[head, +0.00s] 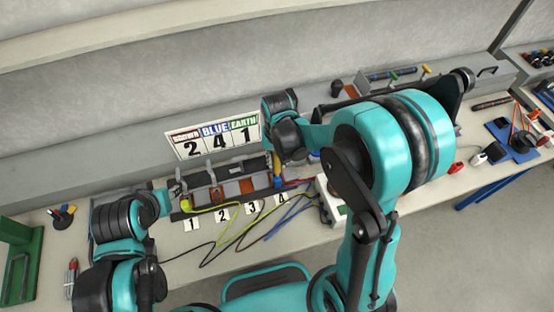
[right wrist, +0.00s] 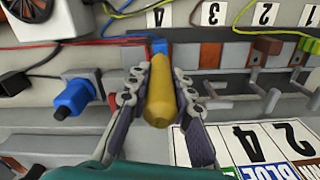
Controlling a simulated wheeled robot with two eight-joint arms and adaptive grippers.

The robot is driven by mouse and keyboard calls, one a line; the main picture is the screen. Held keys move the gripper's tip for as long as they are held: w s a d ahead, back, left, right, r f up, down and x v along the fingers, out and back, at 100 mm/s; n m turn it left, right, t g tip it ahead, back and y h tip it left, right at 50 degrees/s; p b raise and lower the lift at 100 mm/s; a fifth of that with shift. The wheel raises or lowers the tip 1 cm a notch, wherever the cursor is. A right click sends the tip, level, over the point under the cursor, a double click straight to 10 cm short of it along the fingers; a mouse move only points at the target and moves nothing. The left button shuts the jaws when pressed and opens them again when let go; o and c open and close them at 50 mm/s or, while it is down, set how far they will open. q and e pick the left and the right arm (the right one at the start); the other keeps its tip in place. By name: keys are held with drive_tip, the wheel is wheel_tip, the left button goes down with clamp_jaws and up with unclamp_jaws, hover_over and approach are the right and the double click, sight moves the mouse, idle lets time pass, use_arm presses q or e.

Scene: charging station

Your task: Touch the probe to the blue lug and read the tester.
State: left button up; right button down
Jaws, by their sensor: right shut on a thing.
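My right gripper (right wrist: 150,85) is shut on a yellow probe (right wrist: 160,100), its handle between the two jaws. A blue piece (right wrist: 160,47), apparently the blue lug, shows beyond the probe's far end, by label 4 (right wrist: 154,18). I cannot tell whether they touch. In the head view the yellow probe (head: 277,166) stands at the right end of the terminal row. The tester seems to be the white box (head: 328,204) right of the row; it also shows in the right wrist view (right wrist: 75,10). Its reading is not legible. My left arm is at left; its jaws cannot be made out.
A sign (head: 214,135) behind the row reads brown 2, blue 4, earth 1. Black, yellow-green and blue cables lie before the row, by labels 1 to 4. A blue plug (right wrist: 73,98) is left of the gripper. A green stand (head: 22,262) is at far left.

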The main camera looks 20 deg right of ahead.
drive_tip(key=shift+f+b, duration=0.7)
drive_tip(key=shift+f, duration=0.1)
idle(1.4)
drive_tip(key=shift+r, duration=0.15)
wheel_tip(320, 180, up, 6)
drive_tip(key=p, duration=0.4)
drive_tip(key=shift+d, duration=0.1)
